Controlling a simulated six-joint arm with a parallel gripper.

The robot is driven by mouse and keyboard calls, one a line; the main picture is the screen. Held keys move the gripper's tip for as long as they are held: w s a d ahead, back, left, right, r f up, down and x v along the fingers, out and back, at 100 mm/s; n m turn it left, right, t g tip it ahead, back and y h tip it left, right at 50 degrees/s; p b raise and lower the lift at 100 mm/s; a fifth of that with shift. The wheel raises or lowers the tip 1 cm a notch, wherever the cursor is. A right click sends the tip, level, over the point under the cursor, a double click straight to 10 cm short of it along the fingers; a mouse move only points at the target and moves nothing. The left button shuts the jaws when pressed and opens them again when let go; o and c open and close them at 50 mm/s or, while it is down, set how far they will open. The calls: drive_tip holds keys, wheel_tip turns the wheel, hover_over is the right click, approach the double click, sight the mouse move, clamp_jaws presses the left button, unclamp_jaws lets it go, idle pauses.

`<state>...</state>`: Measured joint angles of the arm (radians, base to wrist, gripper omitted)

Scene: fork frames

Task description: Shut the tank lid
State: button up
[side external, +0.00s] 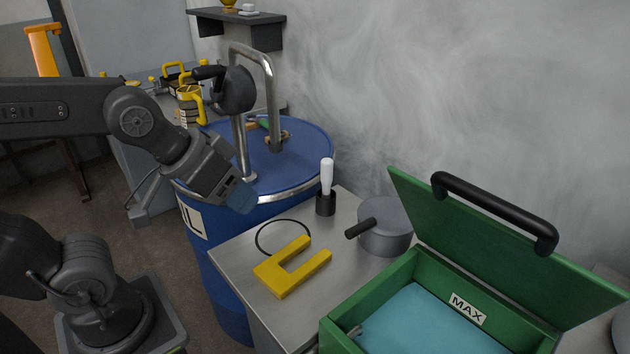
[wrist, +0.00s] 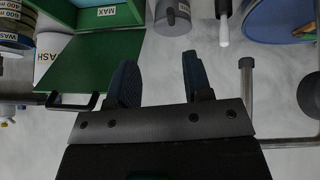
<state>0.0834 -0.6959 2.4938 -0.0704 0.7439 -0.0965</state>
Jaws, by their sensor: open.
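The green tank (side external: 440,268) stands at the lower right, with light-blue liquid (side external: 425,320) and a MAX label inside. Its green lid (side external: 490,245) is open, tilted up and back toward the wall, with a black bar handle (side external: 495,210) on it. My gripper (side external: 240,197) is above the blue drum, well left of the tank, open and empty. In the wrist view the jaws (wrist: 157,68) are apart, with the lid (wrist: 85,68) and its handle (wrist: 72,101) off to their left. Part of the tank (wrist: 110,15) shows at the top.
A blue drum (side external: 305,150) with a tall metal pipe frame (side external: 270,85) stands beside my gripper. The grey bench (side external: 235,258) between drum and tank holds a yellow fork-shaped piece (side external: 285,272), a grey pot (side external: 385,235), a white-handled tool (side external: 327,175) and a black ring.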

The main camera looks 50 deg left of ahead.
drive_tip(key=shift+d, duration=0.1)
drive_tip(key=n+t+h, duration=0.6)
drive_tip(key=n+t, duration=0.4)
drive_tip(key=n, duration=0.3)
approach(479, 203)
drive_tip(key=x, duration=1.1)
clamp_jaws()
